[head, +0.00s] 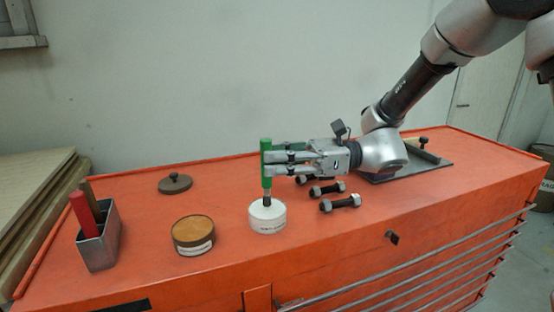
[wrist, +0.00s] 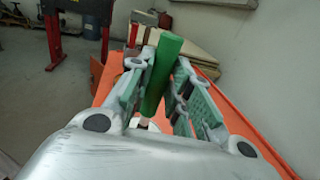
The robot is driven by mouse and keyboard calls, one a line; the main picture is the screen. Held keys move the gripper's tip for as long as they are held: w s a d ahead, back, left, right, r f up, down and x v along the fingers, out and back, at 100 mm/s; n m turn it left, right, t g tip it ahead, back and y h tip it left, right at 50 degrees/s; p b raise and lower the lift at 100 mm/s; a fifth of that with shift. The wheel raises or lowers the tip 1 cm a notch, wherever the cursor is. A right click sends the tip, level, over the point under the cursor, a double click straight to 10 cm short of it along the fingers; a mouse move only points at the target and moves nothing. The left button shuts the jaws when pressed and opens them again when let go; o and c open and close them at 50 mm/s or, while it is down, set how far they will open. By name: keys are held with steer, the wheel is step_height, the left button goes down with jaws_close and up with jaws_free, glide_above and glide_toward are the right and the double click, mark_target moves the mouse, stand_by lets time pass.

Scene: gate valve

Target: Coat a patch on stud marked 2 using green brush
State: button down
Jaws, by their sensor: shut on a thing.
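My gripper (head: 268,164) is shut on the green brush (head: 266,152). The brush is upright, with its dark lower end at the mouth of a white tub (head: 267,217); I cannot tell how far inside it reaches. The brush handle also shows between the fingers in the wrist view (wrist: 162,75). Several dark studs with pale nuts lie to the right of the tub: a front one (head: 340,203), a middle one (head: 327,188) and one partly hidden under my gripper. Their number marks are too small to read.
A brown-topped tin (head: 193,235) stands left of the white tub. A metal holder (head: 99,240) with a red brush (head: 82,212) and a brown one stands at far left. A dark lid (head: 175,184) lies behind. A dark tray (head: 412,167) sits at right on the orange cabinet top (head: 330,250).

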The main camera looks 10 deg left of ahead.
steer(key=shift+f, duration=0.6)
stand_by(1.2)
step_height(320, 180, up, 7)
stand_by(0.8)
stand_by(0.5)
